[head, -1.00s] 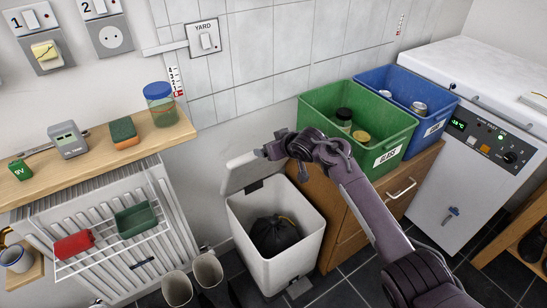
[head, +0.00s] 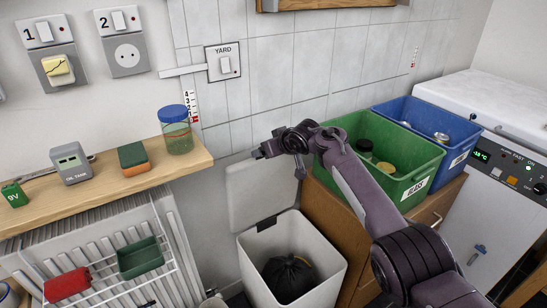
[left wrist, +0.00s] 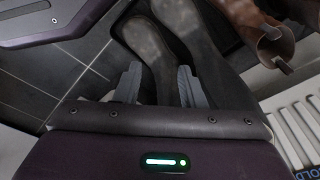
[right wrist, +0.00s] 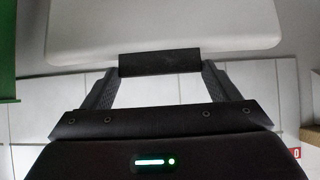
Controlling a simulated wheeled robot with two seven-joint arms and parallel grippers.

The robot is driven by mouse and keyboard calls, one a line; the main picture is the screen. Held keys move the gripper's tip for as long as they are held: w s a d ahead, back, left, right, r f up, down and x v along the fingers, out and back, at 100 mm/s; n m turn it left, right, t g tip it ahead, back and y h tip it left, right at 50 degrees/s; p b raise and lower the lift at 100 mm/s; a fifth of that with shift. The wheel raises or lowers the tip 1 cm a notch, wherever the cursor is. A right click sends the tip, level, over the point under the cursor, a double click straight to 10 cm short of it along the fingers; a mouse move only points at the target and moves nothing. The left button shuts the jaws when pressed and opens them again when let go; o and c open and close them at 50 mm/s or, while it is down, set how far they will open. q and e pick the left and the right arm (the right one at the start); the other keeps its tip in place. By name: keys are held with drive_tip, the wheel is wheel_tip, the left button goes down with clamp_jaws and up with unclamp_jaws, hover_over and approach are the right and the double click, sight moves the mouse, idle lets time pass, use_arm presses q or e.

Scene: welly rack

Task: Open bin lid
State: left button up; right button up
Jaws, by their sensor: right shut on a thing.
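The white bin (head: 322,265) stands on the floor below the shelf, with a black bag (head: 288,276) inside. Its white lid (head: 262,195) is raised nearly upright at the back of the bin; the lid also fills the top of the right wrist view (right wrist: 160,25). My right gripper (head: 262,153) is at the lid's top edge. Its fingers (right wrist: 160,80) are closed on the lid's dark tab (right wrist: 160,64). My left gripper (left wrist: 160,85) shows only in the left wrist view, open and empty, above the boots (left wrist: 187,40).
A green crate (head: 400,160) and a blue crate (head: 455,130) sit on a wooden cabinet right of the bin. A wooden shelf (head: 120,190) with a jar (head: 177,135) and small items is at left, above a radiator rack (head: 110,265). A white appliance (head: 500,200) stands at right.

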use_arm(q)
drive_tip(key=shift+w+d+r, duration=0.15)
drive_tip(key=shift+w+r, duration=0.1)
drive_tip(key=shift+r, duration=0.25)
drive_tip(key=shift+w+d+r, duration=0.1)
drive_tip(key=shift+w+r, duration=0.15)
drive_tip(key=shift+r, duration=0.25)
use_arm(e)
drive_tip(key=shift+w+a+r, duration=0.3)
drive_tip(key=shift+w+r, duration=0.15)
drive_tip(key=o, duration=1.1)
drive_tip(key=shift+o, duration=1)
drive_tip(key=shift+s, duration=0.1)
drive_tip(key=shift+d+f, duration=0.1)
drive_tip(key=shift+f, duration=0.05)
use_arm(q)
drive_tip(key=shift+r, duration=0.1)
